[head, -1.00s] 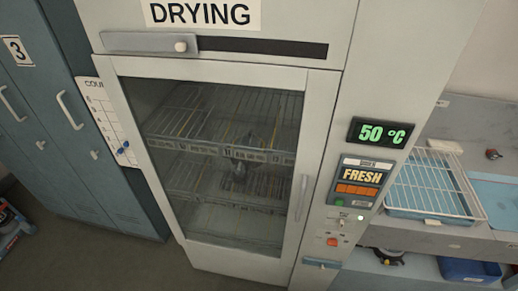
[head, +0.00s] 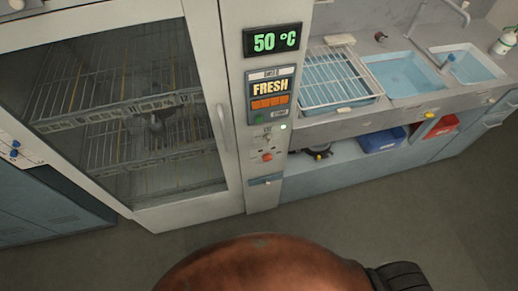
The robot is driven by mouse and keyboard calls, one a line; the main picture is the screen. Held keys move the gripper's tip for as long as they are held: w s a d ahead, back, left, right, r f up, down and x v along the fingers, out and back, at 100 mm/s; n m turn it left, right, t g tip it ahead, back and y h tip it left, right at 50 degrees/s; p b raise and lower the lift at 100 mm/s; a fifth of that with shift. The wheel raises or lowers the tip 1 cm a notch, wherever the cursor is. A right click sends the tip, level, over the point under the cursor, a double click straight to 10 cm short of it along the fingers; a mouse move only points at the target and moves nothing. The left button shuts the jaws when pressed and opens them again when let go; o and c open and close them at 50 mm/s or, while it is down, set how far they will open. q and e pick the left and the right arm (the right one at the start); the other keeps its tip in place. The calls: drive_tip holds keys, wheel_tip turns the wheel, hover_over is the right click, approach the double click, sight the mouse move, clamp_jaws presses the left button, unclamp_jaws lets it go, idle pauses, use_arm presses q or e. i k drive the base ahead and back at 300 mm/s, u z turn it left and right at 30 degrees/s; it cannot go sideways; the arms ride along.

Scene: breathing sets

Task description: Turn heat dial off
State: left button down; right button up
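The drying cabinet (head: 222,60) stands at the left and centre of the head view with its glass door closed. Its control column carries a green-lit display reading 50 °C (head: 272,40) and a panel marked FRESH (head: 269,87). Below the panel is a small control that looks like a dial or switch (head: 267,134); its setting is too small to read. A small lit lamp (head: 283,127) is beside it, and a red control (head: 267,157) sits lower. I cannot tell for sure which control is the heat dial. Neither of my grippers is in view.
Wire racks (head: 115,90) show through the cabinet door. At the right, a bench (head: 345,122) holds a wire drainer (head: 335,78) and sinks (head: 405,75). A blue bin (head: 382,140) and a red bin (head: 440,124) are underneath. Open floor (head: 400,210) lies in front.

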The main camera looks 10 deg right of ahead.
sight(267, 157)
drive_tip(key=k, duration=0.5)
drive_tip(key=z, duration=1.65)
drive_tip(key=i, duration=0.85)
drive_tip(key=u, duration=1.7)
